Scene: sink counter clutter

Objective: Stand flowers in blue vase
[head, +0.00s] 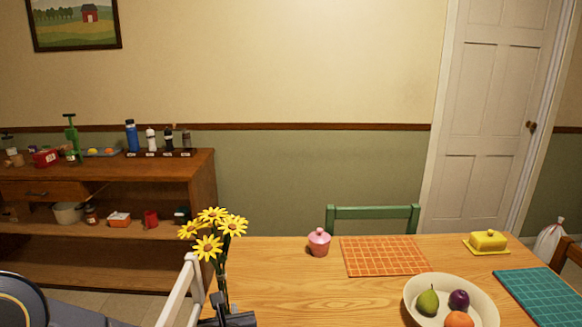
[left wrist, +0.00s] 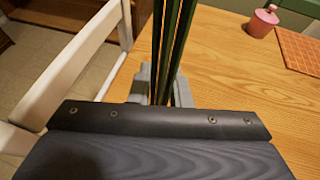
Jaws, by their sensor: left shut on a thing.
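The yellow flowers (head: 214,234) stand upright in a bunch at the near left edge of the wooden table in the head view. My left gripper (head: 228,318) is at the bottom of the head view, shut on their stems. In the left wrist view the green stems (left wrist: 173,45) run up between the fingers of the left gripper (left wrist: 160,88). The lower ends of the stems are hidden. I see no blue vase in either view. My right gripper is not in view.
The wooden table (head: 290,290) holds a fruit bowl (head: 412,296), a pink jar (head: 319,242), an orange placemat (head: 383,257), a yellow butter dish (head: 487,241) and a teal placemat (head: 545,297). A white chair (head: 178,292) stands close left of the flowers. A brown shelf (head: 190,170) is behind.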

